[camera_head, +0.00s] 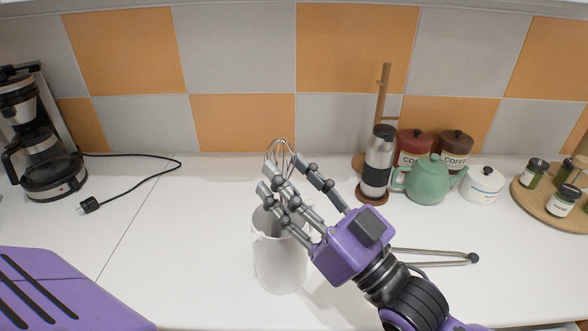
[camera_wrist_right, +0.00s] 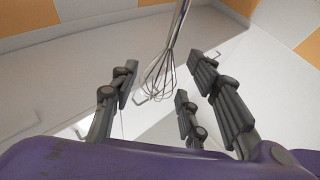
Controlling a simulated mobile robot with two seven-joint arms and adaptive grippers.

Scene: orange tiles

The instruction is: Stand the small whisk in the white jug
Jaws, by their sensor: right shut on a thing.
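The white jug (camera_head: 280,265) stands upright on the white counter, with my right gripper (camera_head: 290,185) over its mouth and partly covering its rim. My right gripper is shut on the small whisk (camera_head: 280,150), whose wire loops point up above the fingers. The fingers hide the rest of the whisk in the head view, and I cannot tell how far its lower end is inside the jug. In the right wrist view the whisk (camera_wrist_right: 165,72) shows its wire loops and thin metal stem among the fingers (camera_wrist_right: 165,100). My left gripper is not in view.
Metal tongs (camera_head: 440,256) lie right of the jug, partly behind my wrist. A steel tumbler (camera_head: 378,165), green teapot (camera_head: 428,182), canisters (camera_head: 455,145) and a round spice tray (camera_head: 535,204) stand at right. A coffee maker (camera_head: 45,160) and its cord are at left.

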